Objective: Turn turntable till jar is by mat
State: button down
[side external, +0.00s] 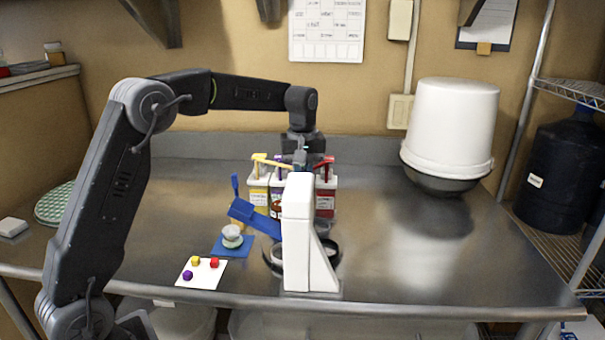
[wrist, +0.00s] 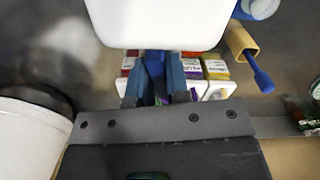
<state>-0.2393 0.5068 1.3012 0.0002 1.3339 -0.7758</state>
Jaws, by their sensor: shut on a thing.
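My gripper (side external: 300,160) points down behind the top of a white upright stand (side external: 298,235), in front of the pump dispensers. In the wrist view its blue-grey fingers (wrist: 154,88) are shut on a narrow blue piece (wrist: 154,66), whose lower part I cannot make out. The blue mat (side external: 240,251) lies left of the stand, with a small pale round object (side external: 232,236) on it. A dark round rim (side external: 268,258), perhaps the turntable, is partly hidden by the stand. A brown jar-like thing (side external: 277,206) shows just left of the stand; I cannot tell whether it rests on the turntable.
Dispensers with yellow (side external: 258,190) and red pumps (side external: 325,190) stand behind. A white card (side external: 201,273) with small coloured pieces lies at front left.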

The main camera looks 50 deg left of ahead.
jog(key=shift+n, duration=3.2)
jog(key=c, duration=1.1)
grip_release()
notch_tip(320, 180, up, 14)
